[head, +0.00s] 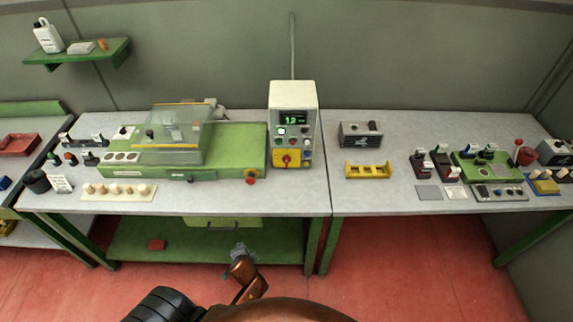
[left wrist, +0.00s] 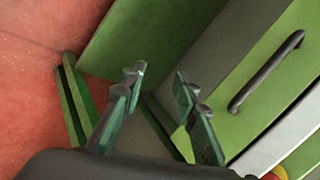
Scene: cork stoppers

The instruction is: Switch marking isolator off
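A red rotary switch (head: 286,158) on a yellow plate sits low on the front of the pale control box (head: 293,95), which stands at the back middle of the bench. It looks like the isolator; its exact handle angle is too small to read. The box's green display (head: 292,119) is lit. My left gripper (head: 242,250) is below the bench's front edge, well below and left of the switch. In the left wrist view its two fingers (left wrist: 160,95) are apart with nothing between them. My right gripper is not in view.
A green machine (head: 225,150) with a clear cover stands left of the box, with a red button (head: 251,175) at its front corner. A drawer handle (left wrist: 265,72) is near my left fingers. A yellow rack (head: 368,171) stands to the right. The bench front below the box is clear.

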